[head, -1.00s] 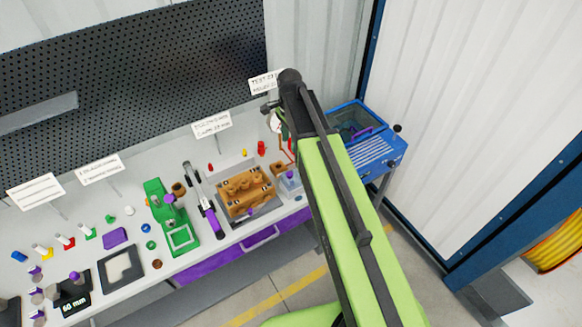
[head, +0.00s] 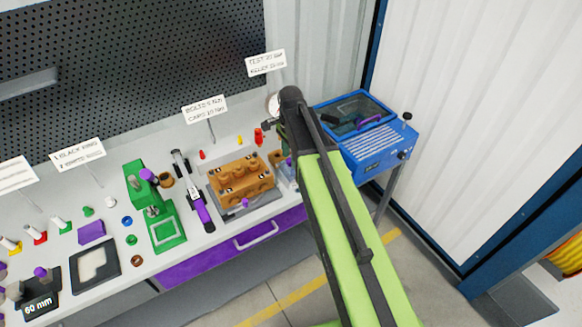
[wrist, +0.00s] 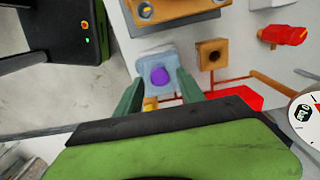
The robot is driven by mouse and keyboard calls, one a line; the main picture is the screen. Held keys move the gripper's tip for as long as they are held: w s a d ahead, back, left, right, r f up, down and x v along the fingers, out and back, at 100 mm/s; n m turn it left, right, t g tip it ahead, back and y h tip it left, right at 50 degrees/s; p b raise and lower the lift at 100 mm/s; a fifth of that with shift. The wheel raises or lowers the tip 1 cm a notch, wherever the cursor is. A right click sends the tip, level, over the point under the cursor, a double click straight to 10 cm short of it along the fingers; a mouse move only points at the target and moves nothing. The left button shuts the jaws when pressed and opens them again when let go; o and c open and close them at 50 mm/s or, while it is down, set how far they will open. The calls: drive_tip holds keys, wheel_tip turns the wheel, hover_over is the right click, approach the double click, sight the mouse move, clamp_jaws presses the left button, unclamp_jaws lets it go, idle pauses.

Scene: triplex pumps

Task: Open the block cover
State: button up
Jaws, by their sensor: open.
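A small pale grey-blue translucent block, which looks like the block cover (wrist: 146,62), carries a round purple knob (wrist: 159,76) in the wrist view. In the head view a pale piece with a purple knob (head: 289,162) shows at the right end of the bench, partly hidden by my arm. My gripper (wrist: 160,84) is open, with one green finger on each side of the knob in the wrist view. I cannot tell whether the fingers touch it. The fingertips are hidden behind my arm in the head view.
An orange-brown pump block (head: 243,178) sits on a grey tray left of the cover. A red fitting (wrist: 285,36), a brown square block (wrist: 211,53) and a dial gauge (wrist: 304,113) are close by. A blue cabinet (head: 375,140) stands right of the bench.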

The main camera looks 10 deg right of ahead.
drive_tip(key=shift+f, duration=0.3)
drive_tip(key=shift+c, duration=0.5)
clamp_jaws()
idle(0.7)
